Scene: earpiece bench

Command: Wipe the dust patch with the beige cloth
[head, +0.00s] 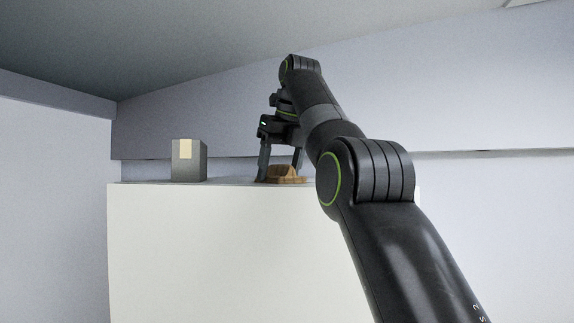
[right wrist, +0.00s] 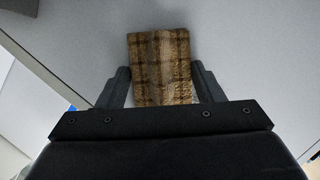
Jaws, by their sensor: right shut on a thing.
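The beige cloth (head: 285,174) lies bunched on the white bench top, and its brown plaid surface shows in the right wrist view (right wrist: 160,65). My right gripper (head: 279,176) reaches down from above and is shut on the cloth. In the right wrist view its two fingers (right wrist: 160,88) stand on either side of the cloth's near part, and the cloth stretches out beyond them. I cannot make out the dust patch in either view. My left gripper does not show.
A dark grey box (head: 189,162) with a pale label stands on the bench (head: 230,245) to the left of the cloth. The bench top between them looks clear. My right arm hides the bench's right part in the head view.

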